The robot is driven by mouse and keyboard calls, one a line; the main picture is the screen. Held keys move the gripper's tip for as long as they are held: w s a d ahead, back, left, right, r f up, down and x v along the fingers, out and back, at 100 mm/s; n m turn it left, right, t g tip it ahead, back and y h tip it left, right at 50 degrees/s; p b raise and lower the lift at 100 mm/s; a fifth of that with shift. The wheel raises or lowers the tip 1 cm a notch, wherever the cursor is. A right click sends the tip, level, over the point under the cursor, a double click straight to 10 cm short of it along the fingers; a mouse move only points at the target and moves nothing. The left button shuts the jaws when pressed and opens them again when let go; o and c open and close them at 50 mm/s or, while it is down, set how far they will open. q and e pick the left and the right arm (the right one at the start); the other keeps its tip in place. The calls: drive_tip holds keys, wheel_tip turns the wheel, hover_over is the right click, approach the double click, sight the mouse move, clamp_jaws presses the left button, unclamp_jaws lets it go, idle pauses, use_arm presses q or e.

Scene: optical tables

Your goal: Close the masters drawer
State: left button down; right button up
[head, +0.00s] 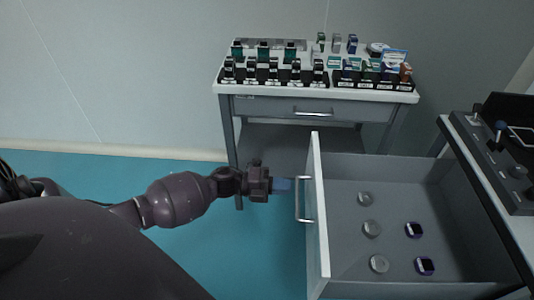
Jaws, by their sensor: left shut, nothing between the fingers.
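The masters drawer (317,215) is pulled out on the right in the head view, its white front facing left and a metal bar handle (303,199) on that front. Inside lie a few clear round pieces (372,229) and two purple-rimmed dark pieces (414,230). My left gripper (281,184) is shut and empty. It points right, toward the drawer front, a little left of the handle; I cannot tell whether it touches. My right gripper is not in view.
A bench (225,90) with its own closed drawer (312,108) stands behind, bearing rows of small optical parts. A worktop (462,160) with a dark control panel (500,165) is at the right. Teal floor (255,260) left of the drawer is clear apart from my arm.

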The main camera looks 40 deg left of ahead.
sight(311, 188)
use_arm(q)
drive_tip(key=x, duration=0.5)
drive_tip(key=shift+d, duration=0.1)
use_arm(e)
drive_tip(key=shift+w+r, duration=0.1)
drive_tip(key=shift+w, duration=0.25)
use_arm(q)
drive_tip(key=shift+w, duration=0.1)
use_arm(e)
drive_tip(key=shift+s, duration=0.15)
